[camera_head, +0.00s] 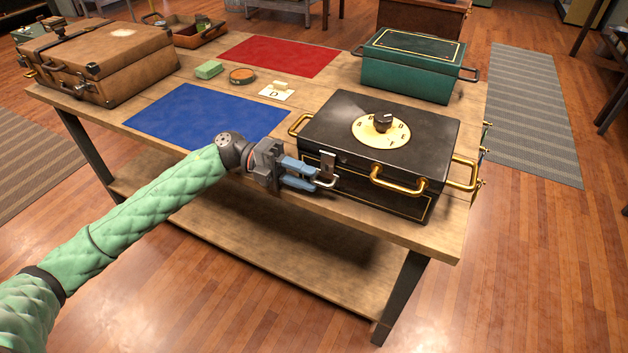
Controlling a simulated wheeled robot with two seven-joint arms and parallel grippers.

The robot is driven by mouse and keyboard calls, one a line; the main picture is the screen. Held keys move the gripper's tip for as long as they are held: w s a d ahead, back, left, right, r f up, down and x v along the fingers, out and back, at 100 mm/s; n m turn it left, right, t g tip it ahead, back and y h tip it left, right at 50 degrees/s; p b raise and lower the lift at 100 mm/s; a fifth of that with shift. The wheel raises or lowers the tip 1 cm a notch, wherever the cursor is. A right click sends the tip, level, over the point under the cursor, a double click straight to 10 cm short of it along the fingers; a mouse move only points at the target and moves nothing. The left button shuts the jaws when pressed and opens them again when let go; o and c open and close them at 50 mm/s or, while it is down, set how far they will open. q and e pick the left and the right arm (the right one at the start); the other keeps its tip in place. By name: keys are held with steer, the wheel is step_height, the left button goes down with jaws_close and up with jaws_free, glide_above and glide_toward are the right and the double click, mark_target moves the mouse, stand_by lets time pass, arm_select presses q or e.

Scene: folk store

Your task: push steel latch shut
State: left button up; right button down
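A black box (345,133) with a gold dial and brass handles stands lid down at the front right of the table. Its steel latch (328,163) is on the front face near the left end; a bent steel loop (328,184) shows at its lower part. My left gripper (317,180) is at the box front, with its blue fingers pointing right at the latch. The fingers look apart, one above the other, with their tips beside the loop. Whether they touch it is hard to tell. My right gripper is not in view.
The wooden table (200,146) also bears a green box (415,70), a brown suitcase (105,65), a blue mat (205,116), a red mat (280,55), and a small card (276,93). Floor in front of the table is clear.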

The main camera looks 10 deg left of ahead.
arm_select(q)
steer(key=shift+v, duration=2.35)
